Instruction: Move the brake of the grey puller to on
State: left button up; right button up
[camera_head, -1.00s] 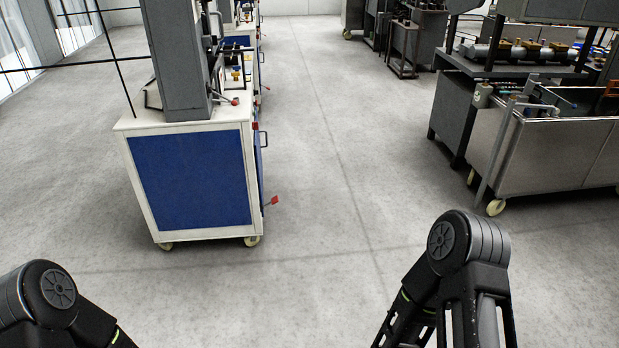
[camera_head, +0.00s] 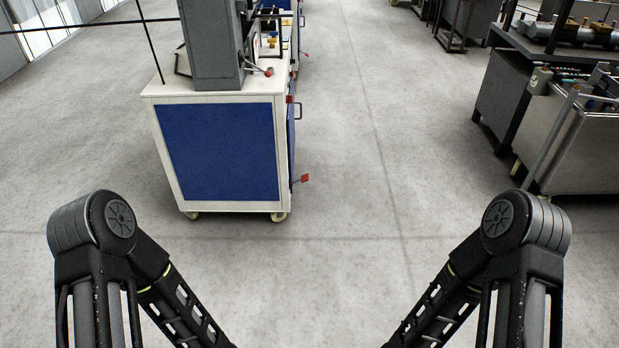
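A machine with a grey column (camera_head: 211,45) on a white cabinet with a blue end panel (camera_head: 220,152) stands on castors at upper centre-left. It appears to be the grey puller. A red-tipped lever (camera_head: 303,178) sticks out low on its right side. Another red-tipped lever (camera_head: 267,72) sits on top beside the column. I cannot tell which lever is the brake, or its setting. Both my arms reach down and inward past the bottom edge, well short of the cabinet. Both grippers are out of view.
A steel tank (camera_head: 580,155) on castors and a dark machine frame (camera_head: 500,95) stand on the right. Grey floor (camera_head: 350,200) lies open between them and the cabinet, and in front of the cabinet. Thin black bars cross the upper left.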

aim_at(304, 178)
jog(key=i+z, duration=0.15)
jog(key=z, duration=0.25)
jog(key=i+j+z, duration=0.1)
jog(key=z, duration=0.3)
jog(key=i+j+z, duration=0.45)
jog(key=i+j, duration=0.9)
jog(key=j, duration=0.15)
